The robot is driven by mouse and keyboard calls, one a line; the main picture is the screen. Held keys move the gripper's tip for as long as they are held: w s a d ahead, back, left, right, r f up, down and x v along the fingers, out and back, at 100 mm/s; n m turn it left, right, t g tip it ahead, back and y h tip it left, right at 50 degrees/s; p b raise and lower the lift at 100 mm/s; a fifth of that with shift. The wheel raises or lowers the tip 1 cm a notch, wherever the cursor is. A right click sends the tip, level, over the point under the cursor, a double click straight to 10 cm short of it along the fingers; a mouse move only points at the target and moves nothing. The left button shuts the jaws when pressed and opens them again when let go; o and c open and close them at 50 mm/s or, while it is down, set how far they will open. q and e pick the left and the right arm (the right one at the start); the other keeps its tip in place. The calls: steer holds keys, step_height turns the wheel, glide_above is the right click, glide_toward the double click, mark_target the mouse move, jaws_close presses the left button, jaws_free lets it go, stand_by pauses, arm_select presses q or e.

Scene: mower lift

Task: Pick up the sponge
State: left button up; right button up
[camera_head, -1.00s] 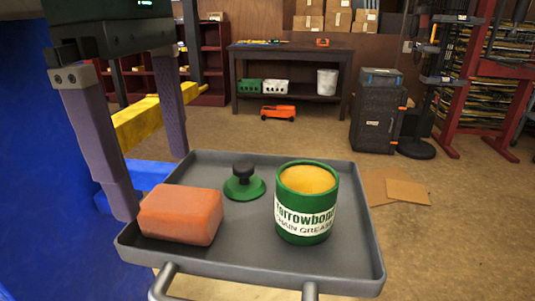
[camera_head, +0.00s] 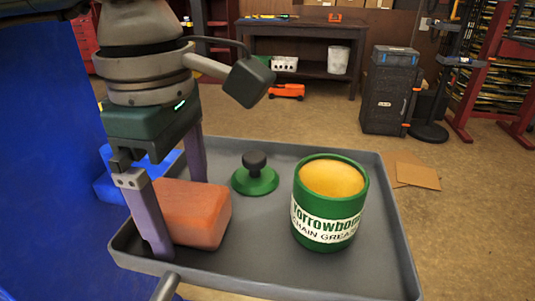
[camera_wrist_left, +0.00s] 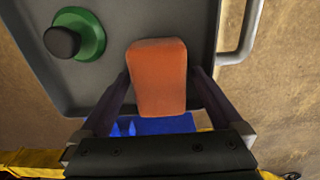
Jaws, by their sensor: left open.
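The orange sponge (camera_head: 196,212) lies at the left end of the grey tray (camera_head: 395,240). My left gripper (camera_head: 178,215) is open and points down at the sponge, with one purple finger in front of it and the other behind it. In the left wrist view the sponge (camera_wrist_left: 157,75) lies between the two open fingers, with a small gap visible at each side. Part of the sponge's left end is hidden behind the near finger in the head view. My right gripper is not in view.
A green lid with a black knob (camera_head: 255,175) lies on the tray behind the sponge. An open green grease can (camera_head: 328,215) stands to the right. A tray handle (camera_head: 166,288) sticks out at the front. A workbench and a black toolbox (camera_head: 389,92) stand farther back.

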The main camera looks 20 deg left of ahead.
mark_target(180, 196)
arm_select(q)
steer(key=shift+f, duration=0.15)
steer(key=c, duration=1.3)
step_height(180, 196, up, 10)
steer(key=shift+r, duration=0.1)
